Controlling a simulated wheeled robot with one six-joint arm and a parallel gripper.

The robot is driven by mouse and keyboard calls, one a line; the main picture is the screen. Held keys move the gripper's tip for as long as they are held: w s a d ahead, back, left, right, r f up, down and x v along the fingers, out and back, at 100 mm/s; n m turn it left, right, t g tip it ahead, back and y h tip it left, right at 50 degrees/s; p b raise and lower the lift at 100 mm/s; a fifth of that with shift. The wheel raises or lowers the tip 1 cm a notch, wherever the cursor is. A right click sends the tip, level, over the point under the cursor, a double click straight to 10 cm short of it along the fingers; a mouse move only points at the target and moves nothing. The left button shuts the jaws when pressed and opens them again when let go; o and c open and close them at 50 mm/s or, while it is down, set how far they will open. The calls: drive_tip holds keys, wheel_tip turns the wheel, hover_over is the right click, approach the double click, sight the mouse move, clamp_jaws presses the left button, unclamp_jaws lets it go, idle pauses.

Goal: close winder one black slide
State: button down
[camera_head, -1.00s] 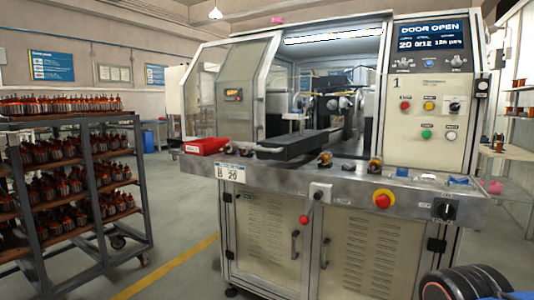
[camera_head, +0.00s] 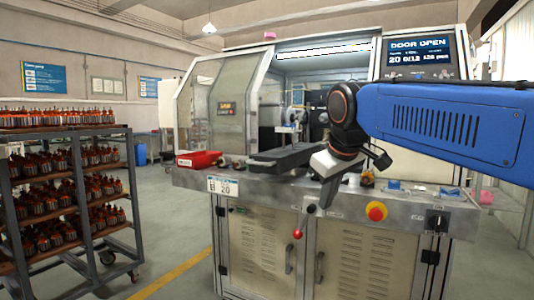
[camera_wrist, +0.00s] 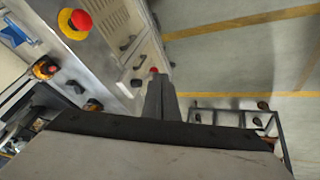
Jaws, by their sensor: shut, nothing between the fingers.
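Winder one stands with its door slid aside, and its screen (camera_head: 418,51) reads DOOR OPEN. The black slide (camera_head: 280,157) is a flat dark tray sticking out of the opening over the front ledge, with a handle at its left front end. My gripper (camera_head: 323,203) is in front of the ledge, just right of the slide and pointing down. It hides the slide's right part in the head view. Its fingers look closed and empty, and they show as a dark narrow shape in the wrist view (camera_wrist: 160,98). I cannot tell whether it touches the slide.
A red tray (camera_head: 199,159) lies on the ledge left of the slide. A red emergency button (camera_head: 376,211) and a red-knobbed lever (camera_head: 297,234) stick out at the front. A rack of armatures (camera_head: 72,190) stands at left. The floor between rack and machine is clear.

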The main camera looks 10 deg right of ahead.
drive_tip(key=w+a+r+n+t, duration=0.1)
drive_tip(key=w+a+r+n, duration=0.1)
drive_tip(key=w+a+r, duration=0.5)
drive_tip(key=w+a+r+n, duration=0.2)
drive_tip(key=w+a+r, duration=0.3)
drive_tip(key=w+r, duration=0.4)
drive_tip(key=x, duration=0.9)
drive_tip(key=shift+w+f, duration=0.15)
drive_tip(key=shift+w, duration=0.3)
